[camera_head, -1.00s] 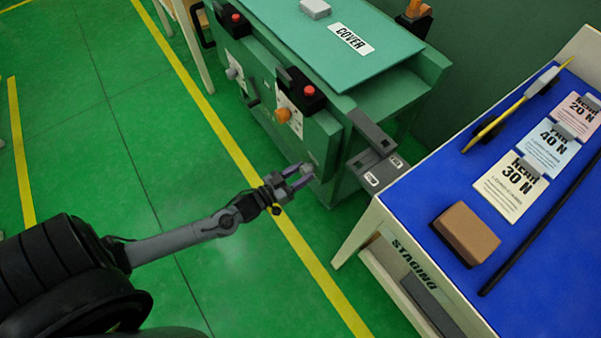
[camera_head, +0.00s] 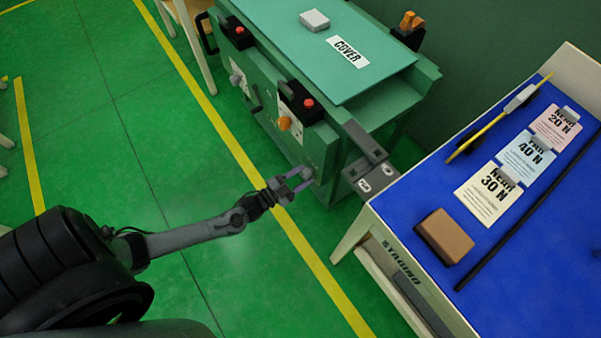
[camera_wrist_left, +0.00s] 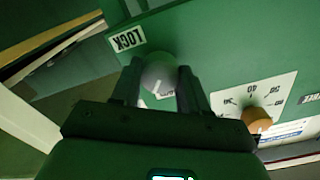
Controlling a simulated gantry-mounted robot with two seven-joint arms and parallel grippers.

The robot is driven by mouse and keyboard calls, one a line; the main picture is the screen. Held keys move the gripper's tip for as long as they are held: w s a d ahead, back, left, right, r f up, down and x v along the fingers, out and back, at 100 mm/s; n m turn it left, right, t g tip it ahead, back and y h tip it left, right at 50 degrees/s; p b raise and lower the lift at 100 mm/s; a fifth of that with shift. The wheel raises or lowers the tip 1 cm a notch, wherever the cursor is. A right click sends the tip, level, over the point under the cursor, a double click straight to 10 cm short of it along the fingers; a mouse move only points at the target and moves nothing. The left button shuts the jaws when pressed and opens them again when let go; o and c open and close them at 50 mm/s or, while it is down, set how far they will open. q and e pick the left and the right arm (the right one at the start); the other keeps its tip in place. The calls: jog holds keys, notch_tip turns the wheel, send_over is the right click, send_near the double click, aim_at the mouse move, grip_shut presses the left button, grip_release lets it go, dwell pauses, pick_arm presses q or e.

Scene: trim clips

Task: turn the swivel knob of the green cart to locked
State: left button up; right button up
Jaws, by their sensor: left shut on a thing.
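The green cart (camera_head: 322,150) stands at the top middle of the head view. Its swivel knob (camera_wrist_left: 159,72) is a grey round knob with a white pointer mark, low on the cart's front panel. My left gripper (camera_head: 301,180) is at this knob, and in the left wrist view its two fingers (camera_wrist_left: 160,84) are closed around it, one on each side. A LOCK label (camera_wrist_left: 128,40) is to the upper left of the knob there. Another white label below the knob is mostly hidden by the gripper. My right gripper is not in view.
An orange dial knob (camera_wrist_left: 257,118) with a number scale is to the right of my gripper in the wrist view. A blue-topped staging table (camera_head: 400,205) with cards and a brown block (camera_head: 445,235) stands to the right. Green floor (camera_head: 130,150) is clear on the left.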

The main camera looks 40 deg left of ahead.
pick_arm(q)
jog(key=m+p, duration=0.1)
jog(key=m, duration=0.2)
jog(key=m+p, duration=0.1)
jog(key=m, duration=0.1)
jog(key=shift+r+m+p, duration=0.2)
jog(key=shift+m+p, duration=0.15)
jog(key=shift+m, duration=0.05)
jog(key=m+p, duration=0.1)
jog(key=m, duration=0.3)
jog(key=shift+f, duration=0.1)
jog(key=shift+m, duration=0.3)
jog(key=o, duration=1.1)
jog(key=shift+c, duration=0.2)
jog(key=s+a+p, duration=0.2)
jog(key=s+p, duration=0.1)
jog(key=s, duration=0.7)
jog(key=shift+s, duration=0.3)
